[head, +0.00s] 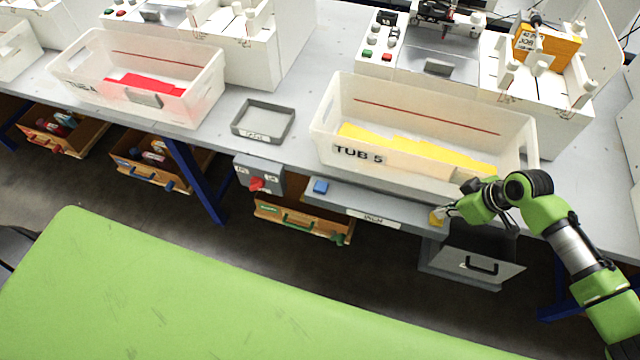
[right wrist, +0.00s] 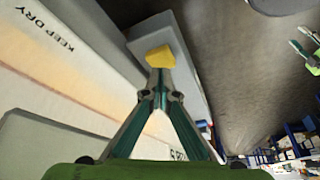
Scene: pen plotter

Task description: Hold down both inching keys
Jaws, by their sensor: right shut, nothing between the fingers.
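The blue key (head: 320,186) sits at the left end of the long grey bar (head: 345,198) labelled INCH, under the bench front. Nothing is on the blue key. The yellow key (head: 437,217) is at the bar's right end; it also shows in the right wrist view (right wrist: 160,56). My right gripper (head: 449,211) is shut and empty, its fingertips at the yellow key. In the right wrist view the tips (right wrist: 160,70) overlap the key's near edge; I cannot tell whether it is pressed. Greenish finger-like parts, probably my left gripper (right wrist: 304,47), show at that view's right edge, too small to read.
Tub 5 (head: 328,128), with yellow sheets, stands just above the bar. A grey control box (head: 262,176) with a red knob is left of it. A grey bin with a handle (head: 482,262) hangs below my right gripper. A green surface (head: 200,290) fills the foreground.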

